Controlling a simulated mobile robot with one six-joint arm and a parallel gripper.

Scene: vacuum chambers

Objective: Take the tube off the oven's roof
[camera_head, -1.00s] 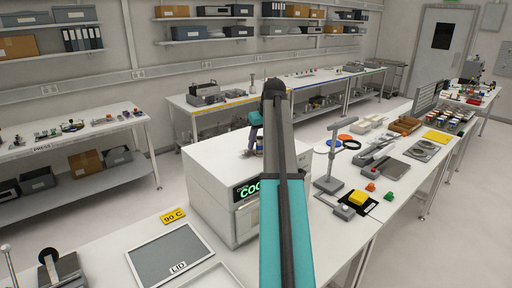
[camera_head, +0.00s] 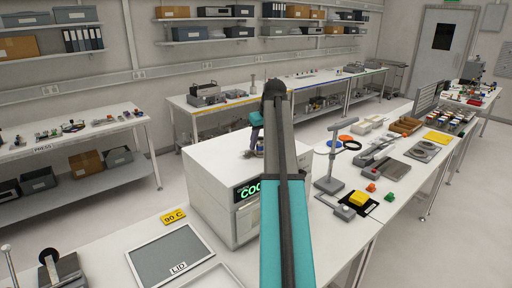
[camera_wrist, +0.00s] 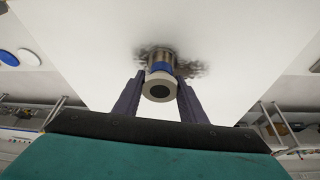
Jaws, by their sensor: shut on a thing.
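The white oven (camera_head: 212,178) stands on the near bench with a lit green display on its front. In the wrist view its white roof (camera_wrist: 230,50) fills most of the picture. The tube (camera_wrist: 159,77) is a short metal cylinder with a blue band and a pale end ring around a dark opening. My gripper (camera_wrist: 158,88) is shut on the tube, one dark finger on each side. A dark smudged patch lies around the tube's far end; I cannot tell whether they touch. In the head view my gripper (camera_head: 255,146) is at the oven's roof, and my arm hides part of the oven.
A grey panel marked LID (camera_head: 170,257) and a yellow "90 C" tag (camera_head: 173,217) lie left of the oven. A grey stand (camera_head: 329,172), a yellow block (camera_head: 358,199) and a blue disc (camera_head: 334,143) are to its right. The roof's left part is clear.

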